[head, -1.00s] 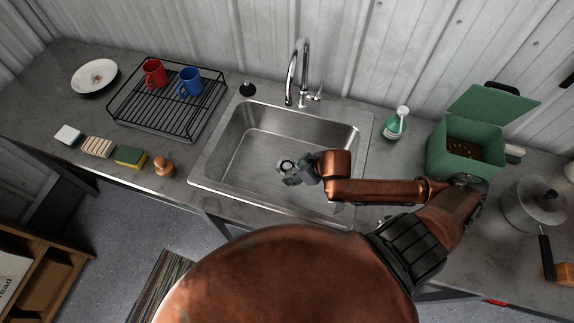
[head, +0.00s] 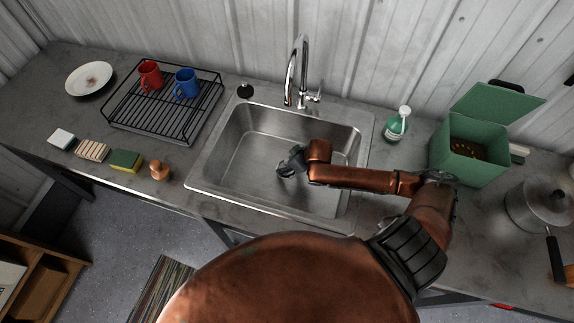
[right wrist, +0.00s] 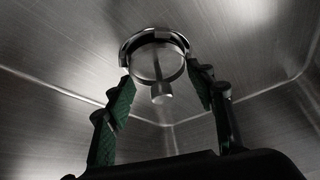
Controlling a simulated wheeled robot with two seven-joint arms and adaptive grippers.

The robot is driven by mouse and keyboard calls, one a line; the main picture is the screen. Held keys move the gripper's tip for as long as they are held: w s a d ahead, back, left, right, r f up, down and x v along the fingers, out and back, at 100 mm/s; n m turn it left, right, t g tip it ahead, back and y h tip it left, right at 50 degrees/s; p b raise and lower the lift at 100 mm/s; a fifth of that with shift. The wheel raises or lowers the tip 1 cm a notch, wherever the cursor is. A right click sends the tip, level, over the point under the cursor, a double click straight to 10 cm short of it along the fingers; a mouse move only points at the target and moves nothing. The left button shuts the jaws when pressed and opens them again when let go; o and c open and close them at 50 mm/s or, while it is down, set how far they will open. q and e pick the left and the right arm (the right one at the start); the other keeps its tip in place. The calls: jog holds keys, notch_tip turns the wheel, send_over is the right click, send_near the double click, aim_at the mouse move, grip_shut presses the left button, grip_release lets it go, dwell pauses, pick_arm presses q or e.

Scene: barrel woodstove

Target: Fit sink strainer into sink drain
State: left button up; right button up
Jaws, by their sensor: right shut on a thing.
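The steel sink (head: 240,150) is set in the grey counter. My right gripper (head: 287,167) is down inside the basin, over the drain area near its middle. In the right wrist view my right gripper (right wrist: 162,76) has its two green-padded fingers either side of a round metal strainer (right wrist: 160,92) with a small knob, and is shut on it. A bright curved rim (right wrist: 150,32) shows just beyond it, seemingly the drain's edge. The drain is mostly hidden by the gripper in the head view. I cannot tell whether the strainer touches or sits in the drain. My left gripper is not in view.
The tall faucet (head: 297,75) stands behind the basin. A black stopper-like piece (head: 245,91) is at the back left corner, a green soap bottle (head: 397,125) at the right. A dish rack (head: 165,115) with two mugs is left; a green bin (head: 468,150) is right.

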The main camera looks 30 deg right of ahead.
jog(key=shift+f, duration=0.25)
jog(key=o, duration=1.2)
jog(key=shift+c, duration=0.2)
jog(key=p+v, duration=0.2)
jog(key=v, duration=1)
jog(key=shift+p, duration=0.3)
jog(key=shift+r, duration=0.1)
